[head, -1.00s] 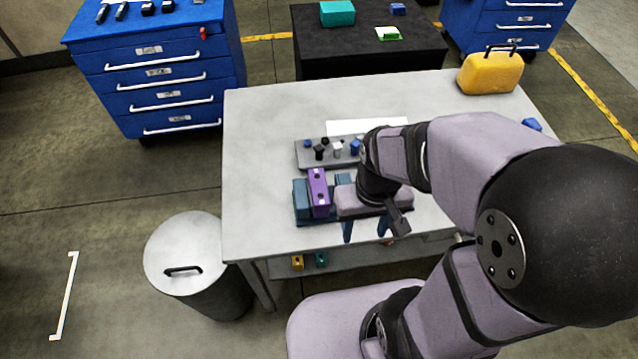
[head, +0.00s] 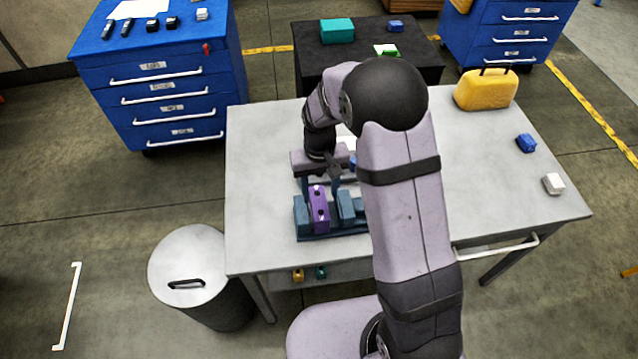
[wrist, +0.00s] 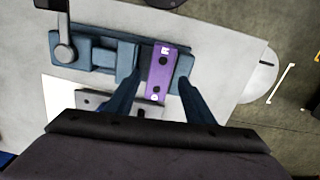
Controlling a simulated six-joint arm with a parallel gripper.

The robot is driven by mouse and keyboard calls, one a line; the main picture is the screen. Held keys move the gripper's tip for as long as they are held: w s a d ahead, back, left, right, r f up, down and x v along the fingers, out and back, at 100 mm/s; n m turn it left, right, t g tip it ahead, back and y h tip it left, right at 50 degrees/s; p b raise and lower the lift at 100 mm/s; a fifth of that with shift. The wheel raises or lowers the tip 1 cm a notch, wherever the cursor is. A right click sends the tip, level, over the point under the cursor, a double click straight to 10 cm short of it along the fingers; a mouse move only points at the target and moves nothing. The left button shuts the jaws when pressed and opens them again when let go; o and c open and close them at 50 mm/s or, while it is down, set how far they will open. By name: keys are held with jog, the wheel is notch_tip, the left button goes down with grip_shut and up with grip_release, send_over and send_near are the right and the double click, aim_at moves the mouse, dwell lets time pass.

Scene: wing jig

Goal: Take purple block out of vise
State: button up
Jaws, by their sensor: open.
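The purple block (head: 319,209) stands between the jaws of the blue-grey vise (head: 345,208) on the table. It is a long bar with dark holes. In the wrist view the purple block (wrist: 160,72) sits between the jaws of the vise (wrist: 102,55); I cannot tell how tightly they hold it. My gripper (head: 320,190) is open and empty, just behind and above the block in the head view. In the wrist view my gripper's two fingers (wrist: 158,92) spread to either side of the block, apart from it.
The grey table (head: 480,190) carries a yellow case (head: 486,90), a blue block (head: 526,143) and a white block (head: 554,184) at the right. A grey bin (head: 190,270) stands at the left. A grey plate (wrist: 92,100) lies beside the vise. The table's left part is clear.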

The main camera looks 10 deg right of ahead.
aim_at(320, 202)
jog(key=shift+w+a+r, duration=0.1)
jog(key=shift+w+r, duration=0.2)
jog(key=shift+w, duration=0.25)
jog(key=shift+f+m, duration=0.1)
jog(key=shift+m, duration=0.3)
jog(key=shift+f, duration=0.1)
notch_tip(320, 202, down, 6)
jog(key=b, duration=0.5)
jog(key=c, duration=1.1)
jog(key=shift+r+p, duration=0.25)
jog(key=shift+p, duration=0.05)
